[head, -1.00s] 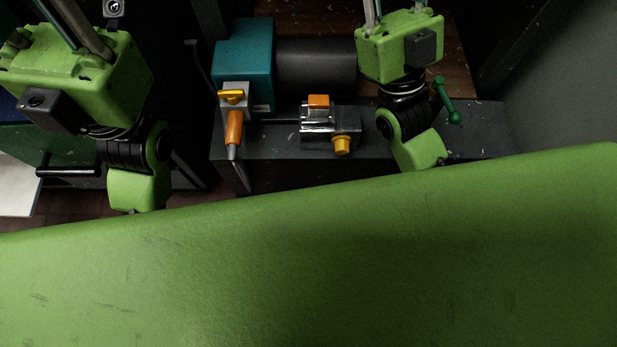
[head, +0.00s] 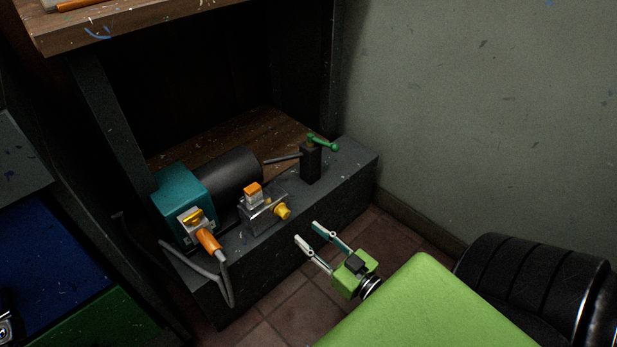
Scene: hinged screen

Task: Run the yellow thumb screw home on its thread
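A yellow round knob (head: 283,211), which looks like the thumb screw, sits on the front right end of a small clear and metal block (head: 262,213) with an orange top. How far it is threaded in cannot be seen. My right gripper (head: 307,231) is open and empty, its two pale-tipped fingers spread and pointing up and left toward the bench. It is to the right of and below the knob in the picture, apart from it. My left gripper is not in view.
A teal motor housing (head: 180,200) carries a yellow wing-shaped piece (head: 193,216) and an orange plug (head: 208,240) with a grey cable. A green-handled lever (head: 322,142) stands at the bench's far right.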

